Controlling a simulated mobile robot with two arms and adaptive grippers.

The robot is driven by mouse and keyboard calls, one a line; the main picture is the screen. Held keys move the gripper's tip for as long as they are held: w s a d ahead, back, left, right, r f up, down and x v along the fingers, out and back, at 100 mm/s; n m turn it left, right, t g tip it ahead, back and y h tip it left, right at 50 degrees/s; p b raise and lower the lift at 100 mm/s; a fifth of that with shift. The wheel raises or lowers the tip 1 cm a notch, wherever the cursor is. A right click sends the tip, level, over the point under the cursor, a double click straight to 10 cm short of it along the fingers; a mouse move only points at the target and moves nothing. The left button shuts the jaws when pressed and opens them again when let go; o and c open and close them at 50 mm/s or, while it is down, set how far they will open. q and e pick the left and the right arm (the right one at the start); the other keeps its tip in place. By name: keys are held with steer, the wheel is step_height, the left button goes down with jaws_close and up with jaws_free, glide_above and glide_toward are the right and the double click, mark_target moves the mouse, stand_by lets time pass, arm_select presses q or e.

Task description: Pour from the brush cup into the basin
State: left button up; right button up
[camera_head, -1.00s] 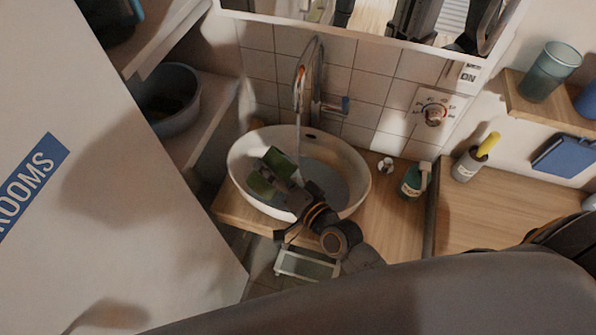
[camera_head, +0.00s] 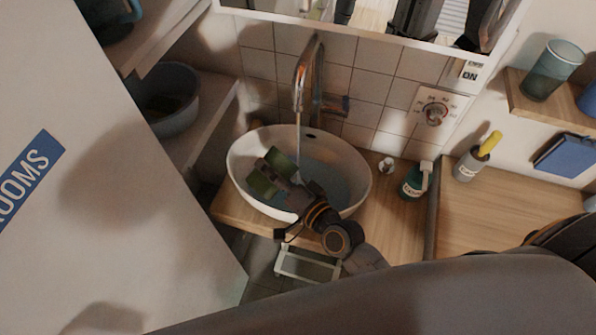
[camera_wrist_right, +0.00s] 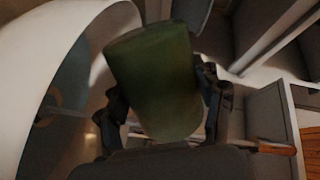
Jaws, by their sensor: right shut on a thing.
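A white oval basin (camera_head: 352,160) sits on the wooden counter below the faucet (camera_head: 303,78), with bluish water in its bottom. My right gripper (camera_head: 281,177) is over the left part of the basin, shut on the green brush cup (camera_head: 263,183). In the right wrist view the cup (camera_wrist_right: 155,80) fills the space between the two fingers (camera_wrist_right: 160,105), and the white basin rim (camera_wrist_right: 45,65) curves along the left. The cup looks tilted in the head view. Its inside is hidden. A thin stream seems to run from the faucet. My left gripper is not in view.
A green soap bottle (camera_head: 413,182) and a small white item (camera_head: 386,165) stand right of the basin. A bottle with a yellow top (camera_head: 476,158) stands farther right. A shelf with a grey bowl (camera_head: 172,100) and a large white panel (camera_head: 110,190) border the left.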

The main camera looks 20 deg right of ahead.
steer(key=shift+f+m+b, duration=0.15)
steer(key=shift+m+b, duration=0.2)
steer(key=shift+m, duration=0.05)
stand_by(0.5)
steer(key=shift+w+d+f+m+b, duration=0.2)
steer(key=shift+d+m, duration=0.2)
steer(key=shift+w+d+f+m+b, duration=0.15)
steer(key=shift+w+d+m, duration=0.05)
steer(key=shift+d+m, duration=0.2)
stand_by(0.7)
steer(key=shift+w+d+f+m+y+b, duration=0.15)
steer(key=shift+f+m+y+b, duration=0.2)
steer(key=shift+m, duration=0.45)
stand_by(0.6)
steer(key=shift+d+r, duration=0.1)
